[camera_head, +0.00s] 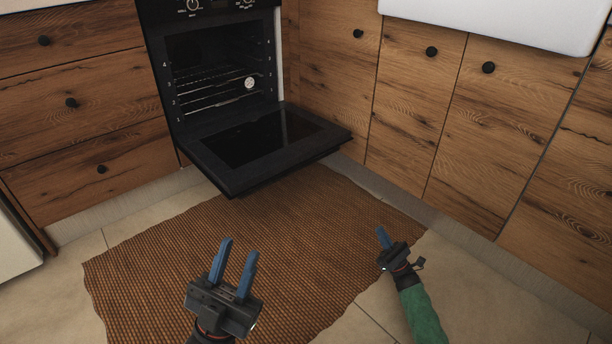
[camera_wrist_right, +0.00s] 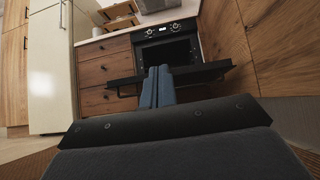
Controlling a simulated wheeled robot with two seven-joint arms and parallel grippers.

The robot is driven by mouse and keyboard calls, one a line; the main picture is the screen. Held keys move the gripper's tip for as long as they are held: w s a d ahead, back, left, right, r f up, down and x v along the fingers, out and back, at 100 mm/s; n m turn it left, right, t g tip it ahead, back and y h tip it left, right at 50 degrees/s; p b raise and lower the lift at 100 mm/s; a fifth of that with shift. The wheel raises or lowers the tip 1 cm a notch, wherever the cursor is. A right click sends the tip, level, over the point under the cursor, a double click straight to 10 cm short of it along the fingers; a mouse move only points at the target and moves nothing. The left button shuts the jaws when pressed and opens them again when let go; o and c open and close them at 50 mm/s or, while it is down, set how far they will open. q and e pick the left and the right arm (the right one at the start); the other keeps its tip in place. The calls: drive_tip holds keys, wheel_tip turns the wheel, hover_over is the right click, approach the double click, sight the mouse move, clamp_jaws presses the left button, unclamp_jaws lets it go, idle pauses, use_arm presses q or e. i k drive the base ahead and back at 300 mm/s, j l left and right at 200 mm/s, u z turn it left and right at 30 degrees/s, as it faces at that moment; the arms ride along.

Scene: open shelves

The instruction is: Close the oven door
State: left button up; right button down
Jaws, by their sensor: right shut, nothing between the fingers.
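The black oven (camera_head: 215,60) stands in the corner between the cabinets, and its door (camera_head: 262,140) is folded down fully open, about level. In the right wrist view the open oven door (camera_wrist_right: 210,74) shows behind my fingers, with its handle bar along the front. My left gripper (camera_head: 236,262) is open and empty, above the rug in front of the door. My right gripper (camera_head: 384,237) is shut and empty, to the right of the door and apart from it. Its blue fingers (camera_wrist_right: 158,86) lie together in the right wrist view.
A brown woven rug (camera_head: 150,265) covers the tiled floor before the oven. Wooden drawers (camera_head: 75,105) stand left of the oven and wooden cabinet doors (camera_head: 470,110) run along the right. A wire rack (camera_head: 215,88) is inside the oven. A pale fridge (camera_wrist_right: 52,75) stands at the left.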

sight(262, 144)
drive_tip(key=i+j, duration=0.8)
drive_tip(key=j, duration=0.15)
